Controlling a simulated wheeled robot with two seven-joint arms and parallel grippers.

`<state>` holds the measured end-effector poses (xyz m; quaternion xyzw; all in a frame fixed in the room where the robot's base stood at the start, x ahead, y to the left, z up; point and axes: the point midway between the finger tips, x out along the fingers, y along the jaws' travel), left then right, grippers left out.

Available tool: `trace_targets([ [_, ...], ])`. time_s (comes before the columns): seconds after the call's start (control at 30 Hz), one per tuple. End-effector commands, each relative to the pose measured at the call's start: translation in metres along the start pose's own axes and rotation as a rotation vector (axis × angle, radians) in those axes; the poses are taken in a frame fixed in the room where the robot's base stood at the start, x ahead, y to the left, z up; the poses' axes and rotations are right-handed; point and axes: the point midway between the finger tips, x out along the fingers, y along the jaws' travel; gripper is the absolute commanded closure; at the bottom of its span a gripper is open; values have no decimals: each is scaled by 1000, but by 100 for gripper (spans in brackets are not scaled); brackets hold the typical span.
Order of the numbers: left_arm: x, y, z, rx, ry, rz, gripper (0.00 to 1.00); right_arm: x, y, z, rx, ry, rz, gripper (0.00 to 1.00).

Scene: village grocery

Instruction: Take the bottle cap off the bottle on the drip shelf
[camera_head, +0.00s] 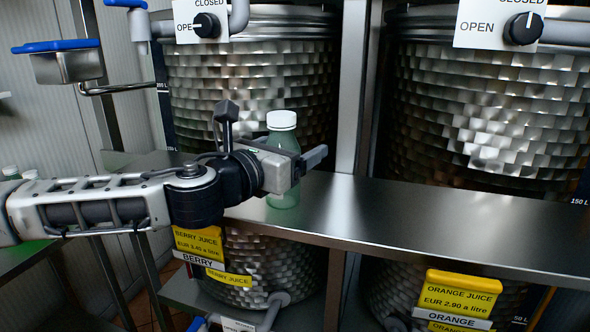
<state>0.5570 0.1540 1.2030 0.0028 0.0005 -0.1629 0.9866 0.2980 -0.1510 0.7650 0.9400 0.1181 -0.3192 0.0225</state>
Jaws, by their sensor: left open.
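A pale green translucent bottle (283,140) stands upright on the steel drip shelf (420,220), in front of the left tank. A white bottle cap (282,120) sits on its top. My left gripper (302,164) is open at the height of the bottle's body, below the cap. It hides the middle of the bottle, and the bottle's lower part shows beneath it. I cannot tell whether the fingers touch the bottle. The cap is clear of the gripper. My right gripper is not in view.
Two dimpled steel tanks (240,80) (490,110) stand behind the shelf, with an upright steel post (352,90) between them. Berry juice (199,243) and orange juice (458,297) signs hang below. The shelf right of the bottle is bare.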

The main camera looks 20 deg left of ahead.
Motion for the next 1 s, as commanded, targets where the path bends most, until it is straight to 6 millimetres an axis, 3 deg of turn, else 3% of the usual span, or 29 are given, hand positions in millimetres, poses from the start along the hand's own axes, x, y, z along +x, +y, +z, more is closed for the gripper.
trace_targets([
  [0.17,0,0,0,0,0,1,22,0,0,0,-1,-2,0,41],
  [0.37,0,0,0,0,0,0,75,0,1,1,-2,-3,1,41],
  [0.77,0,0,6,0,-3,0,75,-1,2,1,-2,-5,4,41],
  [1.0,-3,1,40,0,-7,-1,75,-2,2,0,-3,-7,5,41],
])
